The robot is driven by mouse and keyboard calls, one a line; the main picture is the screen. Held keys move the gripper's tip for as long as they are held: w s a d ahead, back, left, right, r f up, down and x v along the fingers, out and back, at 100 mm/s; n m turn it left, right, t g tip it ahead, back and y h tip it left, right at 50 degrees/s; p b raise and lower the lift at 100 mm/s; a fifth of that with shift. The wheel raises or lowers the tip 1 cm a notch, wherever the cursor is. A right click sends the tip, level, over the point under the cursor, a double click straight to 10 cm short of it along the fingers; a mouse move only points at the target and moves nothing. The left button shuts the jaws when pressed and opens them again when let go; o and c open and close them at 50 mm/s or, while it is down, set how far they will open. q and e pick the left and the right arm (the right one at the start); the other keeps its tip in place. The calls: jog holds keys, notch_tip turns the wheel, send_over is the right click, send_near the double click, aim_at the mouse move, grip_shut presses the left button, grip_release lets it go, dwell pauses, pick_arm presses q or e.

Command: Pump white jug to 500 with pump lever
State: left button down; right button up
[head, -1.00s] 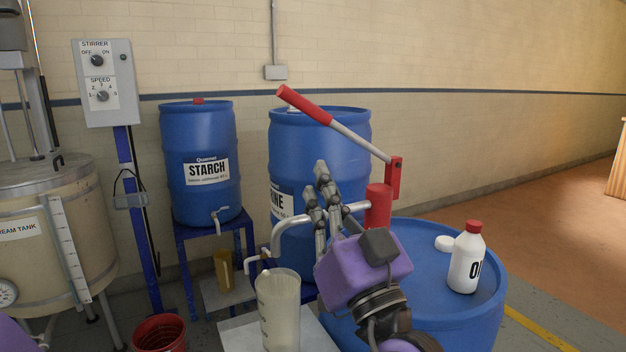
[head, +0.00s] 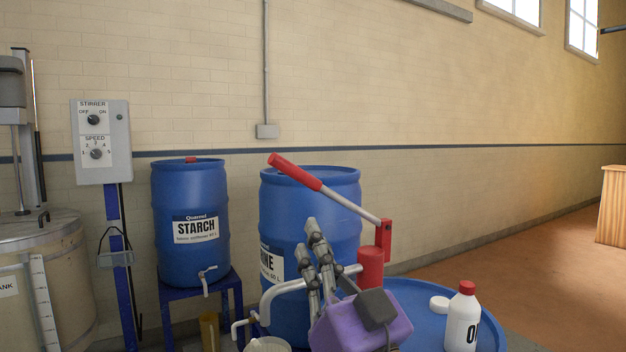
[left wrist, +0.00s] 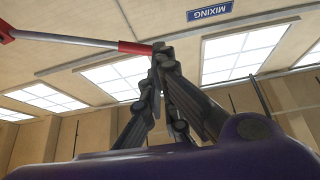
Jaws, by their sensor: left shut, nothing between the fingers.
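The pump lever (head: 345,205) slants up to the left from a red pivot and ends in a red grip (head: 294,171). It tops a red hand pump (head: 370,268) on a blue drum. A pale jug (head: 268,345) stands at the bottom edge, near the pump's spout pipe; only its top shows, so its level is hidden. My left gripper (head: 308,238) is shut and empty, fingers pointing up, below the lever and in front of the pump pipe. My right gripper is out of view.
A white bottle with a red cap (head: 462,318) and a white lid (head: 439,303) sit on the pump's drum (head: 415,305). Behind stand another blue drum (head: 335,195) and a starch drum (head: 190,250) on a stand. A stirrer control box (head: 101,140) is at left.

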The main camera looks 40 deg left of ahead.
pick_arm(q)
jog(key=w+r+m+g+h+p, duration=0.1)
jog(key=w+r+h+p, duration=0.15)
jog(key=r+p, duration=0.45)
jog(key=w+r+m+h+p, duration=0.15)
jog(key=w+r, duration=0.25)
jog(key=r, duration=0.7)
jog(key=w+a+f+m+p, duration=0.1)
jog(key=w+a+m+p, duration=0.25)
jog(key=w+a, duration=0.35)
jog(key=shift+h, duration=0.4)
jog(key=shift+s+a+f+b, duration=0.15)
jog(key=shift+s+a+f, duration=0.1)
jog(key=shift+s+f, duration=0.35)
jog(key=shift+s+a+f+b, duration=0.2)
jog(key=shift+s+f, duration=0.15)
jog(key=shift+f, duration=0.35)
jog(key=shift+s+a+f+b, duration=0.1)
jog(key=shift+s+a+f, duration=0.15)
jog(key=shift+s+f, duration=0.35)
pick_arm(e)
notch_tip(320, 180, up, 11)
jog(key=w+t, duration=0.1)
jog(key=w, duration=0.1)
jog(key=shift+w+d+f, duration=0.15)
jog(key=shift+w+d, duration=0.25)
